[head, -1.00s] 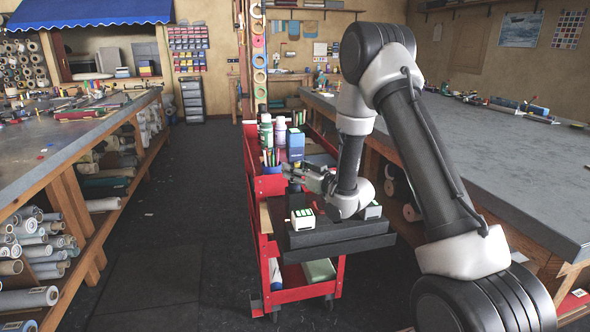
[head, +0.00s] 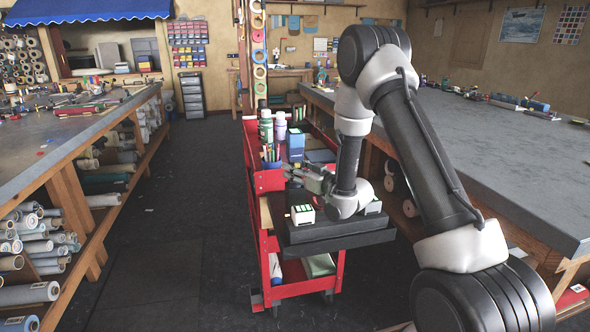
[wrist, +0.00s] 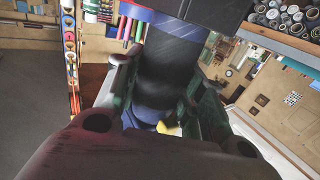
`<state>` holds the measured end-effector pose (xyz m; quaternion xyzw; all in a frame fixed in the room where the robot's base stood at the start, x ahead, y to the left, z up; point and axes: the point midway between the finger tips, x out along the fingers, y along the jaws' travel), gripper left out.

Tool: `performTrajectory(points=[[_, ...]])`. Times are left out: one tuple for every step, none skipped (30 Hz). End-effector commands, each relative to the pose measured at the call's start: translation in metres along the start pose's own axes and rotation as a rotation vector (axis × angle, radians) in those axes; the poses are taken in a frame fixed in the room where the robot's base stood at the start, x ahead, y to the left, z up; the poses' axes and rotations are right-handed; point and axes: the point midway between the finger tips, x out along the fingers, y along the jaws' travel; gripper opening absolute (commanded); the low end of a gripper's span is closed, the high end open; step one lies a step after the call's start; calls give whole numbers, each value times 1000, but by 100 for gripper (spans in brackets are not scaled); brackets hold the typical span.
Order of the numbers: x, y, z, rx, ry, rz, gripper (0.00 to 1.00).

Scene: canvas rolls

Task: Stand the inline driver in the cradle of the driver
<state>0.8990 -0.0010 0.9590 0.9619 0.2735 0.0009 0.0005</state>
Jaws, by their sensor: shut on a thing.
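My gripper (head: 318,178) is over the front part of the red cart, just above the dark tray, partly hidden by my wrist in the head view. In the wrist view its two fingers (wrist: 163,95) are shut on a thick dark cylinder with blue at its ends, seemingly the inline driver (wrist: 168,70). I cannot pick out the driver's cradle with certainty. A small yellow patch shows below the driver in the wrist view.
The red cart (head: 262,240) carries a dark tray (head: 325,240), a white-and-green block (head: 302,214), a blue box (head: 295,145), white bottles (head: 280,126) and a pen cup (head: 271,166). Grey-topped benches (head: 500,160) flank it. The floor left of the cart (head: 190,220) is clear.

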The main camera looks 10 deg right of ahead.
Motion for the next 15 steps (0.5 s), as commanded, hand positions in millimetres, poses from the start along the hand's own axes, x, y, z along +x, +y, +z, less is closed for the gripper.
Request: performTrajectory(points=[[0, 0, 0, -1, 4, 0, 10], [0, 0, 0, -1, 4, 0, 10], [0, 0, 1, -1, 3, 0, 10], [0, 0, 2, -1, 3, 0, 10], [0, 0, 2, -1, 3, 0, 10], [0, 0, 3, -1, 3, 0, 10], [0, 0, 3, -1, 3, 0, 10], [0, 0, 4, -1, 3, 0, 41], [0, 0, 3, -1, 3, 0, 48], [0, 0, 3, -1, 3, 0, 53], [0, 0, 3, -1, 3, 0, 59], [0, 0, 4, -1, 2, 0, 64], [0, 0, 4, -1, 2, 0, 64], [0, 0, 4, 0, 2, 0, 64], [0, 0, 4, 0, 1, 0, 64]])
